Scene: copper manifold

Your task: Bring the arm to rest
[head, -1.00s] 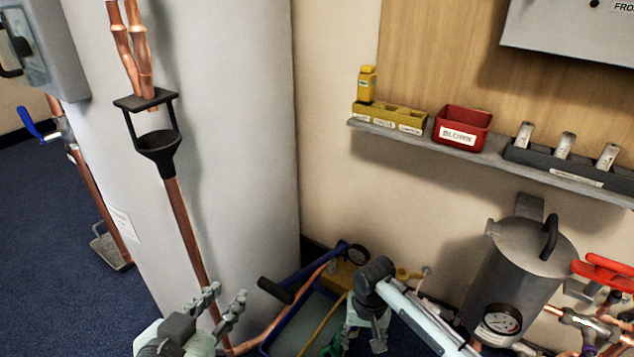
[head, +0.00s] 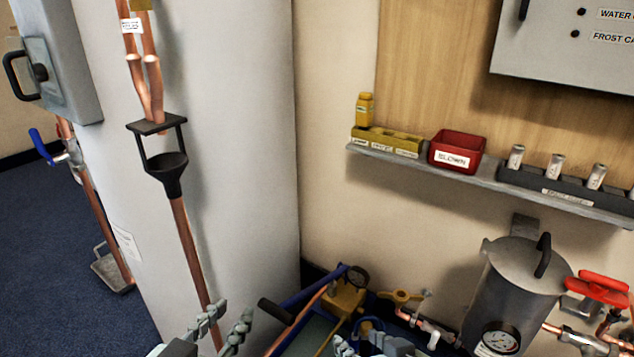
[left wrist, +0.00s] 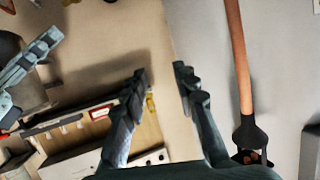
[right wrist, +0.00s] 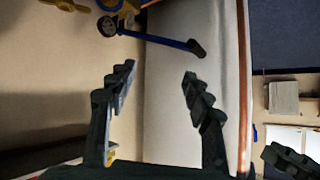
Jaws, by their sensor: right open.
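My left gripper (head: 225,328) is at the bottom edge of the head view, in front of the white cylinder. Its fingers stand apart with nothing between them in the left wrist view (left wrist: 160,72). My right gripper (head: 368,345) is only partly in the head view, low and right of the left one. Its fingers are apart and empty in the right wrist view (right wrist: 160,72). A finger of the right gripper also shows at the upper left of the left wrist view. Neither gripper visibly holds anything.
The large white cylinder (head: 235,130) carries a copper pipe with a black funnel (head: 167,170). A blue-handled pump (head: 345,295) stands low between cylinder and wall. A grey canister (head: 515,285) and red valve handle (head: 598,287) are at right. A shelf (head: 480,178) holds a red bin (head: 457,152).

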